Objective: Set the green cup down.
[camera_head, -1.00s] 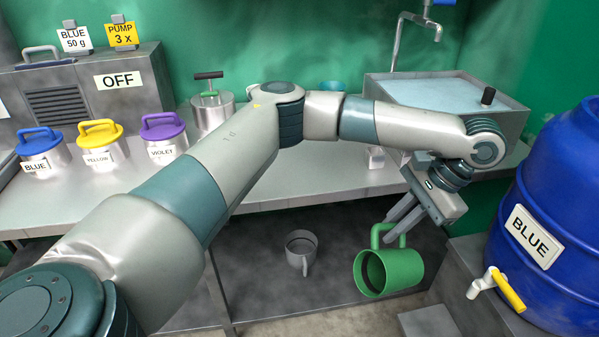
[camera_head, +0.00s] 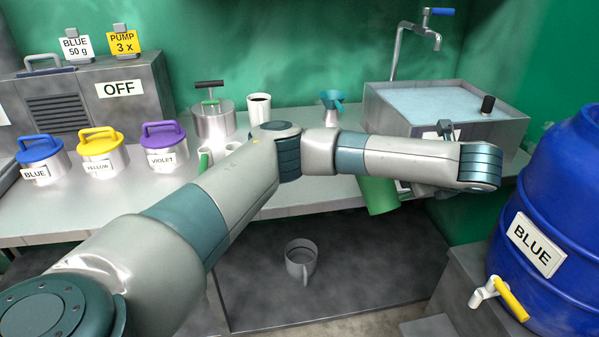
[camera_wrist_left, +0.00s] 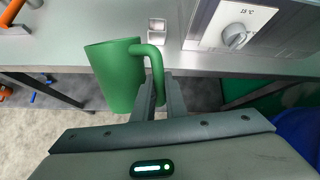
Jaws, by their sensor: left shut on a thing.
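The green cup (camera_head: 378,196) shows partly from behind my left forearm in the head view, at the counter's front edge and slightly tilted. In the left wrist view the green cup (camera_wrist_left: 117,76) is seen in full, with its handle toward my left gripper (camera_wrist_left: 160,88). The gripper's fingers are shut on the handle. The cup overlaps the counter edge in both views; I cannot tell whether it touches the counter. In the head view the fingers are hidden behind the arm. My right gripper is not in view.
The grey counter (camera_head: 110,205) holds lidded tins (camera_head: 97,155), a pump pot (camera_head: 212,122), a white mug (camera_head: 259,107) and a teal funnel (camera_head: 333,99). A water basin (camera_head: 440,105) stands at the right. A blue barrel (camera_head: 560,200) is at far right. A grey mug (camera_head: 300,258) sits below.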

